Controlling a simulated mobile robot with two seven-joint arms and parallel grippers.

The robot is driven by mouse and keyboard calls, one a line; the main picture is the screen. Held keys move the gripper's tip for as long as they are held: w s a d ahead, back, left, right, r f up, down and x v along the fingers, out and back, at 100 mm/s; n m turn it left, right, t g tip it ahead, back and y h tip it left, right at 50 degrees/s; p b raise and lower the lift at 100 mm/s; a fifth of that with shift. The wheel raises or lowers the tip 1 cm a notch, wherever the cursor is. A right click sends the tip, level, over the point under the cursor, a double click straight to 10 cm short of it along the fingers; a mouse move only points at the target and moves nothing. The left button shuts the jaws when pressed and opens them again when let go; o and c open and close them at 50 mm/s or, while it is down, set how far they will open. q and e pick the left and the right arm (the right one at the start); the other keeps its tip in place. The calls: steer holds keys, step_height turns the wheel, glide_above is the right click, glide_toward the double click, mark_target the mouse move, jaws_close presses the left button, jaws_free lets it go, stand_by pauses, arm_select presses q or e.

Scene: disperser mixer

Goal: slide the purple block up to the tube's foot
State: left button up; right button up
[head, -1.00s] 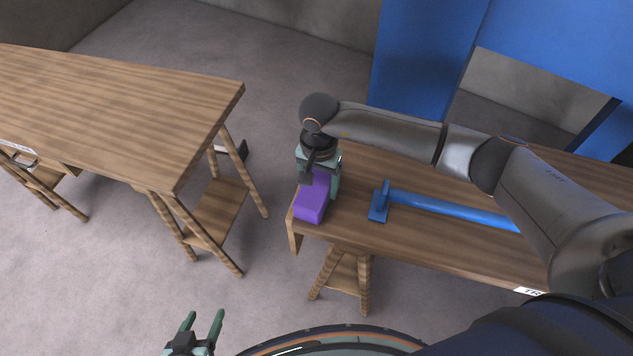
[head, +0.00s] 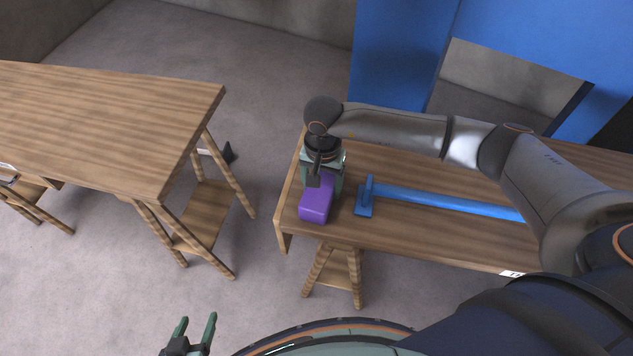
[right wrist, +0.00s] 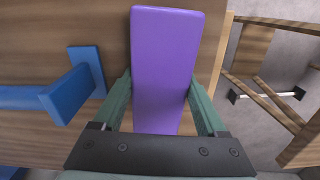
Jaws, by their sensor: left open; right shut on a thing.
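The purple block (head: 316,203) stands on the wooden table near its left end. My right gripper (head: 324,186) is shut on it from above; in the right wrist view the block (right wrist: 165,60) lies between the two fingers (right wrist: 160,105). The blue tube (head: 440,202) lies along the table, and its upright blue foot (head: 366,197) is to the right of the block, with a gap of bare wood between them. The foot also shows in the right wrist view (right wrist: 87,70), left of the block. My left gripper (head: 196,335) is open and empty, low in the head view, away from the table.
The table's left edge (head: 283,225) is close beside the block. Another wooden table (head: 110,125) stands to the left across a floor gap. Blue panels (head: 405,50) rise behind the work table.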

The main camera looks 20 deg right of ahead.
steer(key=shift+s+d+p, duration=0.1)
steer(key=shift+s+d, duration=0.35)
steer(key=shift+d, duration=0.35)
steer(key=shift+s+d+p, duration=0.1)
steer(key=shift+s+d, duration=0.35)
steer(key=shift+d, duration=0.4)
steer(key=shift+s+d+p, duration=0.1)
steer(key=shift+s+d, duration=0.35)
steer(key=shift+d, duration=0.35)
steer(key=o, duration=1.6)
steer(key=shift+c, duration=0.2)
step_height(320, 180, up, 13)
steer(key=b, duration=0.1)
steer(key=shift+f, duration=0.2)
steer(key=shift+a, duration=0.1)
